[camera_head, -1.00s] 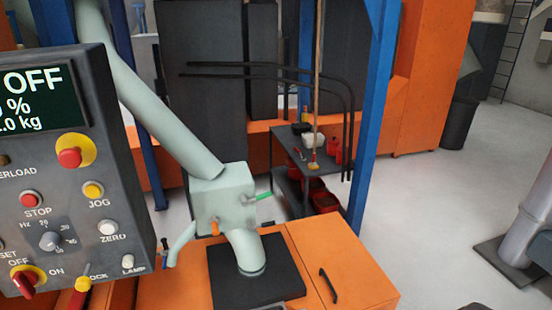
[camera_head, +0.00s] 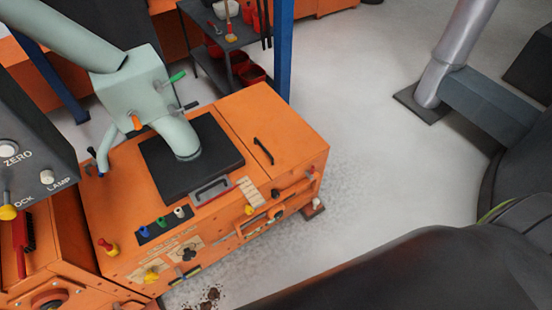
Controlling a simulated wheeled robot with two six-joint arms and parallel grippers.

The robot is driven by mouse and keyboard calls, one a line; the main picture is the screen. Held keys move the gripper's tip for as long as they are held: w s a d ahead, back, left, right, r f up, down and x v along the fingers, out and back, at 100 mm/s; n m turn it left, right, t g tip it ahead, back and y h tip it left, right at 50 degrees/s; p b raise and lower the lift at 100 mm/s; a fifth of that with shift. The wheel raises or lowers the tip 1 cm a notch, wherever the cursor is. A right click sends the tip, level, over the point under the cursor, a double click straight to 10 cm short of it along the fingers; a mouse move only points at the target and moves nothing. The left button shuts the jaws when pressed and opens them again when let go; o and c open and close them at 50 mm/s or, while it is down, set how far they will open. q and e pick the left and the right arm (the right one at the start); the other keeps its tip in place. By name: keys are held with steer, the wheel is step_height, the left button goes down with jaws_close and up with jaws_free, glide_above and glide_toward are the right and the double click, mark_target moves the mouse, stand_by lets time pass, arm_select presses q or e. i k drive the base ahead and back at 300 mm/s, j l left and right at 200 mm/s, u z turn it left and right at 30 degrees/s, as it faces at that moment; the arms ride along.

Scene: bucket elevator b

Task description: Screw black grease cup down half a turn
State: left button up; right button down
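The orange machine housing (camera_head: 120,205) stands at the left and centre of the head view. On its top, small blue (camera_head: 144,232), green (camera_head: 161,222) and white (camera_head: 179,212) caps sit in a row on a dark strip. A black knob-like part (camera_head: 188,254) shows on the front panel below them. Another small dark part (camera_head: 276,194) is near the right front edge. I cannot tell whether either is the black grease cup. Neither of my grippers is in view.
A pale chute (camera_head: 183,135) enters a black plate (camera_head: 215,160) on the housing. A grey control box (camera_head: 30,150) is at left. A large dark curved shape (camera_head: 400,275) covers the lower right. The grey floor (camera_head: 360,110) is open right of the housing.

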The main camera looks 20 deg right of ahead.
mark_target(275, 195)
steer(key=z, duration=0.5)
steer(key=k+l+z, duration=0.1)
steer(key=k, duration=0.2)
steer(key=l+u, duration=0.45)
steer(key=l, duration=0.45)
steer(key=k+j+z, duration=0.2)
steer(key=k+j, duration=0.15)
steer(key=j, duration=0.15)
steer(key=k+j+z, duration=0.25)
steer(key=k+j, duration=0.15)
steer(key=j, duration=0.1)
